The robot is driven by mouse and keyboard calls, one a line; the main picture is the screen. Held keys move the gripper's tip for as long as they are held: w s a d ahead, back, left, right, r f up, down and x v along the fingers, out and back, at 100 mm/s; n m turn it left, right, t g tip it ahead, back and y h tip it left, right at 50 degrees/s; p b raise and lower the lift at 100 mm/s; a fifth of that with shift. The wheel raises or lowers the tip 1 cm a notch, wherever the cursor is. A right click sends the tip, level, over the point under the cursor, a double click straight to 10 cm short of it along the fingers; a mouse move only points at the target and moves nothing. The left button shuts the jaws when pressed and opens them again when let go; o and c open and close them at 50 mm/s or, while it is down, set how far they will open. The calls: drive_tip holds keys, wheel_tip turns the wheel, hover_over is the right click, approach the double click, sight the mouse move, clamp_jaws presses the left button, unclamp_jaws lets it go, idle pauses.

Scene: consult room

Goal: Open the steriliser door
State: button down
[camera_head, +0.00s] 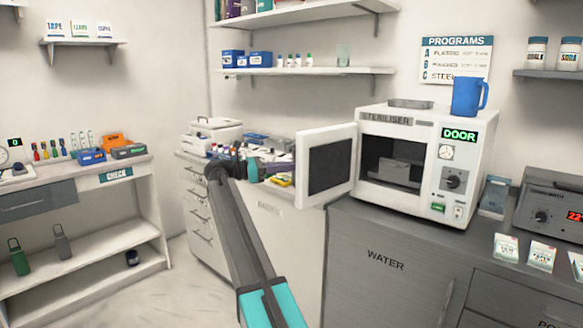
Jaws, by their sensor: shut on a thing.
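The white steriliser (425,160) stands on the grey counter, with a green DOOR display on its front. Its door (328,165) is swung wide open to the left, its dark inner panel facing me. The chamber (393,165) is exposed, with a dark object inside. My arm reaches up from the bottom and bends right at the dark joint near the door's free edge. My gripper (283,174) is small there and shut on the door's outer side by that edge. The door hides the handle and the fingertips are hard to make out.
A blue jug (468,97) and a grey tray (411,104) sit on top of the steriliser. A grey device (550,205) and several packets stand to its right. Cluttered items lie on the white counter behind my wrist. The floor (180,285) at left is clear.

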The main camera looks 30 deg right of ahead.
drive_tip(key=shift+d+f, duration=0.3)
drive_tip(key=shift+f, duration=0.05)
drive_tip(key=c, duration=2.1)
unclamp_jaws()
drive_tip(key=shift+o, duration=1.4)
drive_tip(key=shift+d+f, duration=0.15)
drive_tip(key=shift+w+a+r, duration=0.2)
drive_tip(key=shift+a, duration=0.05)
drive_tip(key=p+v, duration=0.7)
drive_tip(key=v, duration=0.6)
drive_tip(key=shift+a, duration=0.35)
